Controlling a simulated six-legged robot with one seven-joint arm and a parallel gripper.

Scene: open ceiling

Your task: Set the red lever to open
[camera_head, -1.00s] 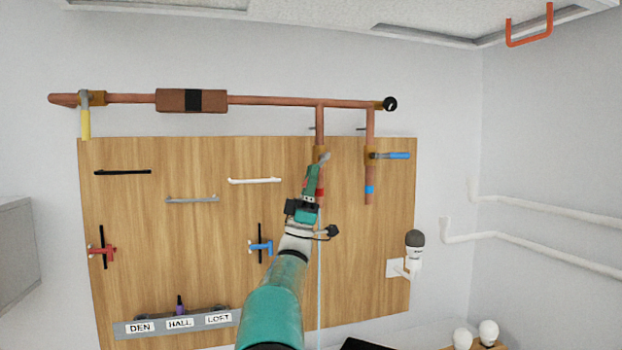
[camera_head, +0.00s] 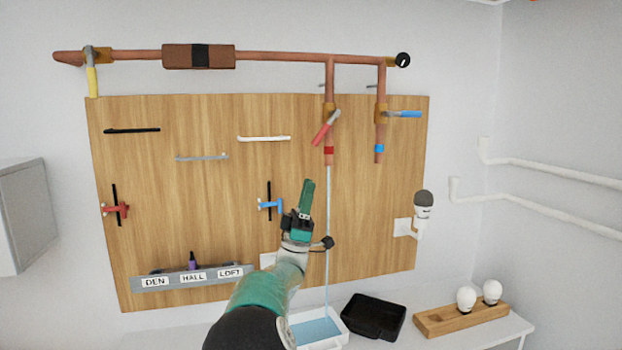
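The red lever (camera_head: 325,129) sits on the brass valve (camera_head: 329,110) of the left down-pipe. It is tilted, its red handle pointing down and left across the pipe, its grey end up and right. A thin blue stream (camera_head: 327,230) falls from this pipe's red-banded end into a white basin (camera_head: 340,327). My gripper (camera_head: 307,188) is below and left of the lever in the picture, apart from it, pointing up. Its fingers overlap in this view, so I cannot tell whether they are open; no held thing shows.
A blue lever (camera_head: 405,114) lies sideways on the right down-pipe. A yellow lever (camera_head: 92,80) hangs down at far left. The wooden board (camera_head: 160,240) carries bar handles, red and blue taps, and a label rack (camera_head: 190,278). A black tray (camera_head: 374,317) stands below.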

